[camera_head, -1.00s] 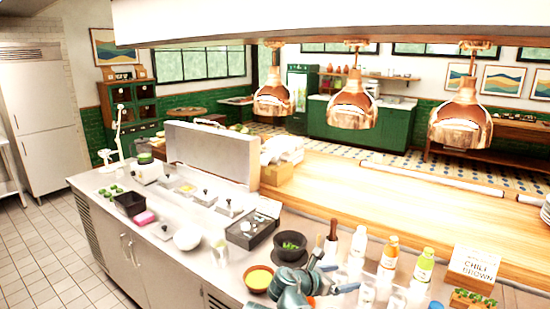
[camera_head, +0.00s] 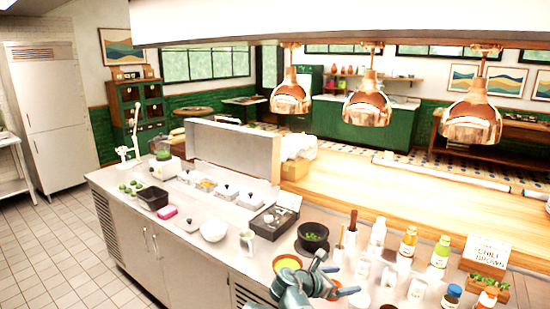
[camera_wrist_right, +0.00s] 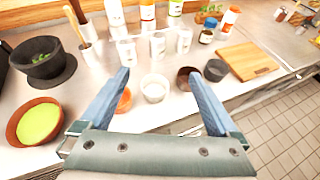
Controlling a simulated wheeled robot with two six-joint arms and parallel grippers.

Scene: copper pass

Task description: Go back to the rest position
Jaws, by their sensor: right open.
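My right gripper (camera_head: 340,278) reaches in from the bottom of the head view, above the near edge of the steel counter (camera_head: 262,262). In the right wrist view its two blue fingers (camera_wrist_right: 160,95) are spread wide with nothing between them in their grasp. Beyond the fingers stand a small white bowl (camera_wrist_right: 154,88) and a dark cup (camera_wrist_right: 187,80) on the counter. An orange bowl (camera_wrist_right: 124,101) is partly hidden by the left finger. My left gripper does not show in the head view.
A bowl of yellow-green contents (camera_wrist_right: 40,123) and a dark mortar (camera_wrist_right: 42,62) stand left of the gripper. Several bottles (camera_head: 407,243) line the back. A wooden board (camera_wrist_right: 246,62) lies at right. Copper lamps (camera_head: 368,103) hang above the wooden pass. Tiled floor (camera_head: 50,240) is clear at left.

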